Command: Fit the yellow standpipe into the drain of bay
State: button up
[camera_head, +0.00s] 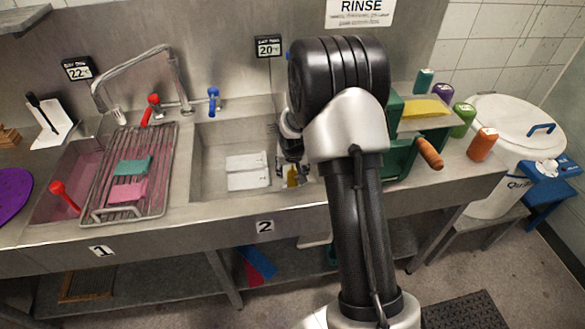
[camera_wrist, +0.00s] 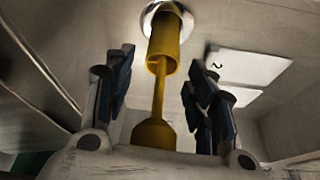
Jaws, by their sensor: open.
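The yellow standpipe (camera_wrist: 164,58) shows in the wrist view, with a wide tube at its far end, a thin stem and a wider knob at the near end. Its far end overlaps the round metal drain (camera_wrist: 150,20); I cannot tell how deep it sits. My gripper (camera_wrist: 163,100) is open, with one finger on each side of the standpipe and gaps between. In the head view a small yellow part of the standpipe (camera_head: 292,177) shows below my gripper (camera_head: 292,150), at the right side of bay 2 (camera_head: 212,150). My arm hides the rest there.
Two white plates (camera_head: 247,170) lie on the floor of bay 2. Bay 1, at left, is covered by a rack (camera_head: 160,160) with a green and a pink block. A green machine with a wooden handle (camera_head: 429,152) and coloured bottles (camera_head: 482,144) stand right of my arm.

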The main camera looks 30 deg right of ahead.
jog(key=s+a+r+n+p, duration=0.1)
jog(key=s+a+r+p, duration=0.2)
jog(key=r, duration=0.7)
jog(key=s+a+r, duration=0.3)
jog(key=s+r, duration=0.3)
jog(key=r, duration=0.4)
jog(key=s+a+r+n, duration=0.1)
jog(key=s+a+r, duration=0.2)
jog(key=s, duration=0.5)
jog(key=s+a+r+n+y, duration=0.1)
jog(key=s+a+r, duration=0.2)
jog(key=s, duration=0.5)
jog(key=s+a+r+n, duration=0.2)
jog(key=s+a+r, duration=0.1)
jog(key=s, duration=0.6)
jog(key=shift+a+t+y, duration=0.3)
jog(key=shift+a+y, duration=0.1)
jog(key=shift+a, duration=0.35)
jog(key=shift+w, duration=0.1)
